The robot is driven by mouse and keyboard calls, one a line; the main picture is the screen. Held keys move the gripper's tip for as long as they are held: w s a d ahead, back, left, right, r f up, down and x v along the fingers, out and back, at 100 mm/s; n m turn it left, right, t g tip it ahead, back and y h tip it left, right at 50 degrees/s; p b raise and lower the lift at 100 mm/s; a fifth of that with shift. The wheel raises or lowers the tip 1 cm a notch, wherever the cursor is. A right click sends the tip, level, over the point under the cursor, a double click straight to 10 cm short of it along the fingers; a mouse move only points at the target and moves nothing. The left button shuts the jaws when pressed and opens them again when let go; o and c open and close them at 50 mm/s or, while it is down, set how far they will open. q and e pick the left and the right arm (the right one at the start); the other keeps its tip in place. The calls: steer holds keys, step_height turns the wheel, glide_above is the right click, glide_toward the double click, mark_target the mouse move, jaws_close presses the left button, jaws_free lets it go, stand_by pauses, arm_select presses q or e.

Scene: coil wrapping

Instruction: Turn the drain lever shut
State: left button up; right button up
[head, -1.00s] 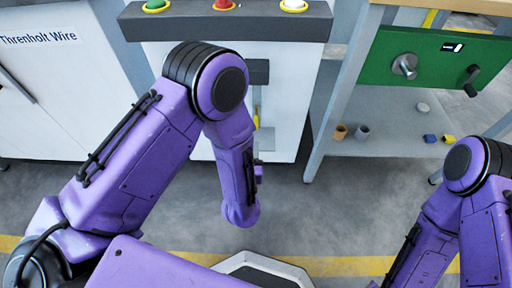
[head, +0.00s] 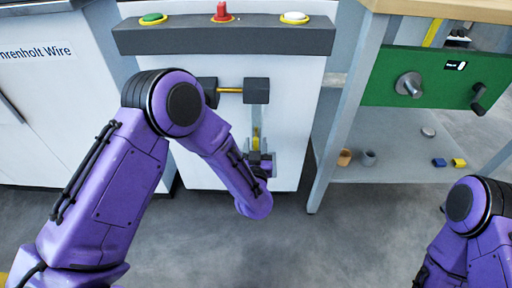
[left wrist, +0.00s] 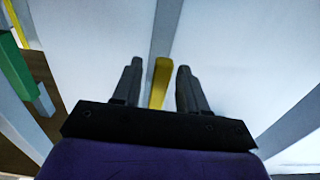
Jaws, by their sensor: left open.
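The drain lever (head: 257,138) hangs down the front of the white machine cabinet, with a yellow grip at its lower end. My left gripper (head: 260,156) is at this lower end in the head view, partly hidden by my own wrist. In the left wrist view the yellow lever grip (left wrist: 160,80) stands between the two dark fingers of my left gripper (left wrist: 158,80). The fingers are open, with a gap on each side of the grip. My right arm shows at the lower right, but its gripper is out of view.
Two dark blocks with a yellow rod (head: 230,90) sit above the lever. A dark panel (head: 225,36) with green, red and white buttons juts out above. At right stands a bench with a green panel (head: 425,65) and small items on its lower shelf (head: 390,140).

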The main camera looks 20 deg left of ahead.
arm_select(q)
jaws_close()
steer(key=shift+d+n, duration=0.1)
steer(key=shift+n, duration=0.2)
steer(key=shift+w+d+r+n+p, duration=0.1)
steer(key=shift+d+r+n+p, duration=0.55)
steer(key=shift+n, duration=1.95)
steer(key=shift+w+d+n+p, duration=0.1)
steer(key=shift+n+p, duration=1.1)
steer(key=shift+n, duration=1.4)
steer(key=shift+w+d+r+n+p, duration=0.1)
steer(key=shift+d+r+n+p, duration=0.55)
steer(key=shift+n, duration=1.95)
steer(key=shift+a+f+p, duration=0.25)
steer(key=shift+f+p, duration=0.05)
steer(key=shift+p, duration=0.05)
